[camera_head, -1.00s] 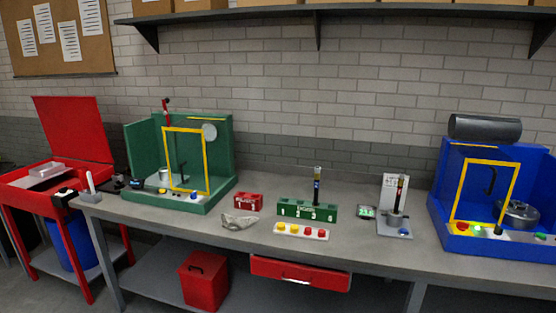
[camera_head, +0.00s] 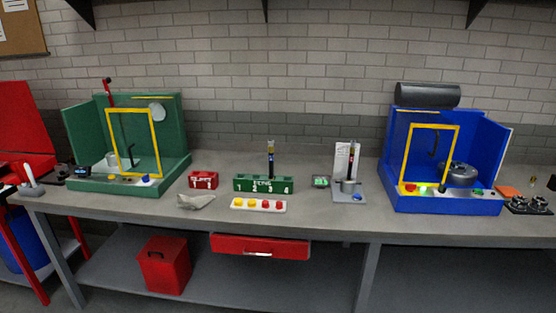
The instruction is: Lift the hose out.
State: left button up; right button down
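I cannot make out a hose in this view. A green booth (camera_head: 180,130) with a yellow-framed door (camera_head: 109,140) stands at the left of the bench. A blue booth (camera_head: 483,150) with a similar yellow-framed door (camera_head: 457,150) stands at the right. A dark hooked piece shows at each door, too small to identify. A dark horizontal cylinder (camera_head: 427,95) lies on top of the blue booth. A round metal vessel (camera_head: 461,174) sits inside the blue booth. Neither of my grippers is in view.
The grey bench (camera_head: 330,222) carries a green numbered rack (camera_head: 244,184), a small red rack (camera_head: 203,180), a button strip (camera_head: 259,204) and a grey stand (camera_head: 349,197). A red drawer (camera_head: 260,246) hangs below. A red box (camera_head: 165,266) sits on the lower shelf.

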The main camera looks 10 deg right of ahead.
aim_at(352, 152)
jog(key=i+l+z, duration=0.3)
jog(key=i+l, duration=0.2)
jog(key=i+l+z, duration=0.25)
jog(key=i+l, duration=0.15)
jog(key=l, duration=0.15)
jog(key=l+z, duration=0.1)
jog(key=l, duration=0.25)
jog(key=i+l+z, duration=0.1)
jog(key=l, duration=0.25)
